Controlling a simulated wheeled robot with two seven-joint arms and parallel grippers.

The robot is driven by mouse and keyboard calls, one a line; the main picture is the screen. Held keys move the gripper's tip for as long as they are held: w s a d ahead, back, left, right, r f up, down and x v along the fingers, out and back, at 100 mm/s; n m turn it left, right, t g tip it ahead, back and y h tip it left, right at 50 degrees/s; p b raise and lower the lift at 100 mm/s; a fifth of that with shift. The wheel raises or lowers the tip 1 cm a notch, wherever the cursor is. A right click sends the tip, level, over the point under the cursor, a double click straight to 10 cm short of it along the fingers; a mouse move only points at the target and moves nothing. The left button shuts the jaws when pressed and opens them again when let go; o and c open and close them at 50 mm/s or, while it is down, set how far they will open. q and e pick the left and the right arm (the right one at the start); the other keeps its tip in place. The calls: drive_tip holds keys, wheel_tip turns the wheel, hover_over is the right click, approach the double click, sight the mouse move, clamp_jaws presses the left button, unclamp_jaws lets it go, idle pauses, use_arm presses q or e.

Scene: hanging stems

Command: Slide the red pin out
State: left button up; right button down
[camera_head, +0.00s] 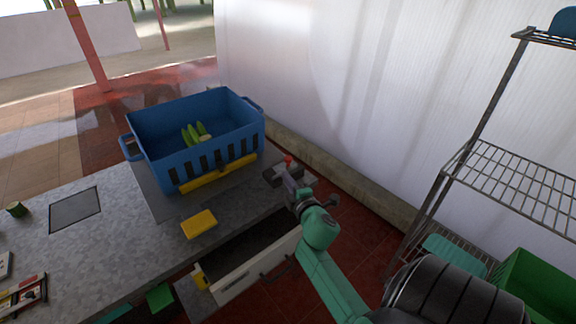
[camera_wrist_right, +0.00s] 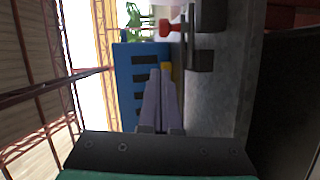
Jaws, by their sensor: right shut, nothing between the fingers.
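The red pin (camera_head: 288,159) shows as a small red tip at the counter's right end. In the right wrist view the red pin (camera_wrist_right: 167,28) has a red knob and stands at a dark fixture (camera_wrist_right: 201,55). The grey fixture (camera_head: 270,175) also shows in the head view, partly hidden by my right gripper. My right gripper (camera_head: 291,179) is close to the pin on the near side; the head view does not show whether they touch. In the right wrist view my right gripper (camera_wrist_right: 161,72) has its fingers together, empty, apart from the knob. My left gripper is not in view.
A blue crate (camera_head: 200,166) with green produce (camera_head: 197,132) stands left of the fixture. A yellow block (camera_head: 199,223) lies on the counter (camera_head: 110,235). An open drawer (camera_head: 262,273) juts out below.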

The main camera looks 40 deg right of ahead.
sight(288, 166)
drive_tip(key=w+d, duration=0.3)
drive_tip(key=w+d+f, duration=0.1)
drive_tip(key=w+d, duration=0.1)
drive_tip(key=shift+w, duration=0.2)
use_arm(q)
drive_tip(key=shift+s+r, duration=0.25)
use_arm(e)
drive_tip(key=shift+a, duration=0.1)
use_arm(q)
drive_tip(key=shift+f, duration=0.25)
use_arm(e)
drive_tip(key=d, duration=0.4)
drive_tip(key=shift+s+d+r, duration=0.1)
drive_tip(key=shift+d, duration=0.15)
